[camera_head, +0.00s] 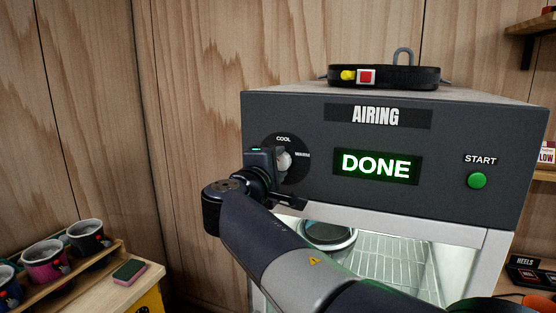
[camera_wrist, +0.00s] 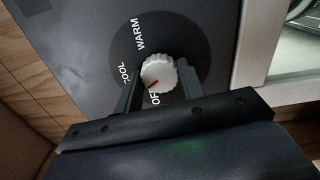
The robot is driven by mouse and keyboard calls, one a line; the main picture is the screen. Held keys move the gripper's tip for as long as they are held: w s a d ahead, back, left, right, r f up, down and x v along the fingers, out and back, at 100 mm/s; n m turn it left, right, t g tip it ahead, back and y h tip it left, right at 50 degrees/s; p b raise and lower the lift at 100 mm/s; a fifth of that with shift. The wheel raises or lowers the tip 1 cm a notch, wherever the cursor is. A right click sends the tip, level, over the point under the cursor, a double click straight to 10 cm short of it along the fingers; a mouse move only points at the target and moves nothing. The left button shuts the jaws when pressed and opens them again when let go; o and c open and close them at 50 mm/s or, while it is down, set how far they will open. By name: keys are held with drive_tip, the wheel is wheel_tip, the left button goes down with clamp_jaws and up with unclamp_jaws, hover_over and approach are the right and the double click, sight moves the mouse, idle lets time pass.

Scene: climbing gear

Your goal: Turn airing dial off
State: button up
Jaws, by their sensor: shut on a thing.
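The airing dial is a white ribbed knob (camera_head: 284,160) on a dark round plate at the left of the grey AIRING box's front panel. In the wrist view, the knob (camera_wrist: 161,72) sits between my gripper's two fingers (camera_wrist: 158,80), which are shut on it. Its red mark points to the lower left, between the COOL and OFF labels. WARM is at the top of the plate. In the head view, my gripper (camera_head: 272,160) reaches the dial from the left and hides part of the plate. The lit display (camera_head: 375,166) reads DONE in green.
A green START button (camera_head: 477,181) is on the right of the panel. A black belt-like item (camera_head: 384,77) lies on top of the box. Below are a lit glass-fronted chamber and wire rack (camera_head: 385,262). Mugs (camera_head: 45,262) stand in a wooden rack at lower left.

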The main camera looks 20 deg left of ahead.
drive_tip(key=n+p, duration=0.2)
drive_tip(key=n, duration=0.2)
drive_tip(key=shift+r+n, duration=0.1)
drive_tip(key=shift+n, duration=0.2)
drive_tip(key=shift+n+p, duration=0.9)
drive_tip(key=shift+n, duration=0.6)
drive_tip(key=shift+f, duration=0.2)
drive_tip(key=o, duration=1)
drive_tip(key=s+b, duration=0.1)
drive_tip(key=s, duration=0.2)
drive_tip(key=s+b, duration=0.1)
drive_tip(key=s, duration=0.3)
drive_tip(key=s+a+b, duration=0.1)
drive_tip(key=s, duration=0.3)
drive_tip(key=shift+w+d, duration=0.1)
drive_tip(key=shift+w, duration=0.1)
